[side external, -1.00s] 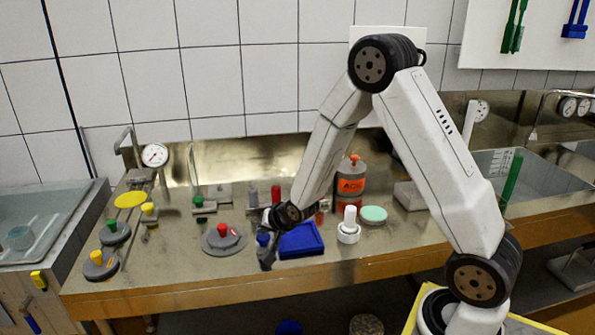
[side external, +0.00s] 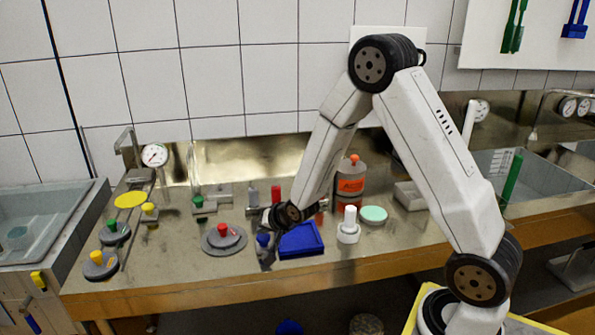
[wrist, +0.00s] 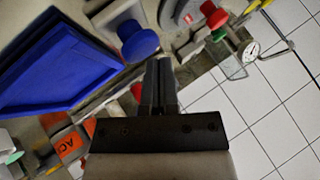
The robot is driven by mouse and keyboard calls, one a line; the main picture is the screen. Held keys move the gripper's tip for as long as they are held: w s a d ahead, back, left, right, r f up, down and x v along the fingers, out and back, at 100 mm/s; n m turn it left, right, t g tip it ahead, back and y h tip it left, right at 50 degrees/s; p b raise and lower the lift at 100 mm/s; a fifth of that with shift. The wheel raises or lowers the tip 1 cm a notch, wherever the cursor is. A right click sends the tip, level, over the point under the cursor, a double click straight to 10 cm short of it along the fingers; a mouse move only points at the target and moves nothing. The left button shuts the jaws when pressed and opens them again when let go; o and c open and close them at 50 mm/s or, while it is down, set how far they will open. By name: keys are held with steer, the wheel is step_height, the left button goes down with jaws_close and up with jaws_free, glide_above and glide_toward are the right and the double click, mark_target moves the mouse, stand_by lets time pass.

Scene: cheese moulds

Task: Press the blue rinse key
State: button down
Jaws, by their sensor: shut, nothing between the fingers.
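The blue key (side external: 263,240) is a round blue knob on a grey block near the front of the steel bench, just left of the blue tray. It also shows in the wrist view (wrist: 140,46), where its blue cap stands clear and uncovered. My gripper (side external: 266,221) is just behind and above the key in the side view. In the wrist view my gripper (wrist: 158,64) has its fingers together and empty, with the tips beside the blue cap. I cannot tell whether they touch it.
The blue tray (side external: 301,240) lies right of the key. A red knob on a grey disc (side external: 222,230) is to its left. A white bottle (side external: 348,226), a pale green disc (side external: 374,214) and an orange-labelled container (side external: 351,180) stand to the right. The tiled wall rises behind.

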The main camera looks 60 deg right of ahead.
mark_target(265, 238)
steer(key=shift+f, duration=0.75)
stand_by(0.8)
steer(key=shift+r, duration=0.9)
steer(key=shift+r, duration=2.85)
